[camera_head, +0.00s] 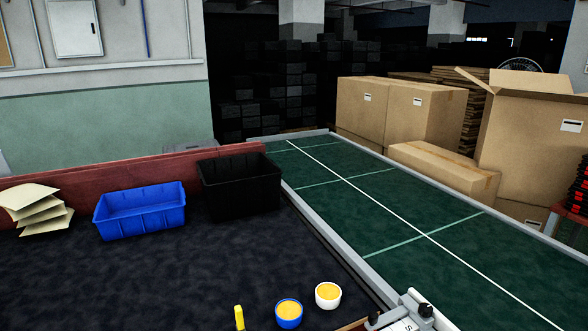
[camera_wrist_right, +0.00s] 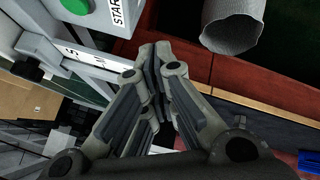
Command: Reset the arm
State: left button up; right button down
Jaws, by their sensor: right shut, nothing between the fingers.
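My right gripper (camera_wrist_right: 152,62) shows in the right wrist view with its fingertips together and nothing held between them. It points past a grey control box (camera_wrist_right: 95,60) with a green button (camera_wrist_right: 76,5) and a "START" label. Neither gripper shows in the head view. My left gripper is out of sight.
In the head view, a blue bin (camera_head: 140,226) and a black bin (camera_head: 250,207) stand on the dark table. A yellow object (camera_head: 239,317) and two small cups, blue (camera_head: 289,318) and white (camera_head: 328,302), sit near the front. The green conveyor (camera_head: 400,210) runs right; cardboard boxes (camera_head: 400,118) stand behind.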

jog(key=s+a+m+g, duration=0.2)
jog(key=s+a, duration=0.7)
jog(key=s, duration=0.4)
jog(key=s+d+r+m+g+h, duration=0.1)
jog(key=s+r+m, duration=0.2)
jog(key=s, duration=0.4)
jog(key=s+d+r+m+g, duration=0.1)
jog(key=s+r+m, duration=0.1)
jog(key=s, duration=0.6)
notch_tip(320, 180, down, 27)
jog(key=s+g, duration=0.2)
jog(key=s+d+f, duration=0.2)
jog(key=s+f, duration=1.3)
jog(key=s, duration=0.1)
jog(key=shift+s+d+g+h, duration=0.2)
jog(key=shift+d+g+h, duration=0.1)
jog(key=shift+d+g, duration=0.1)
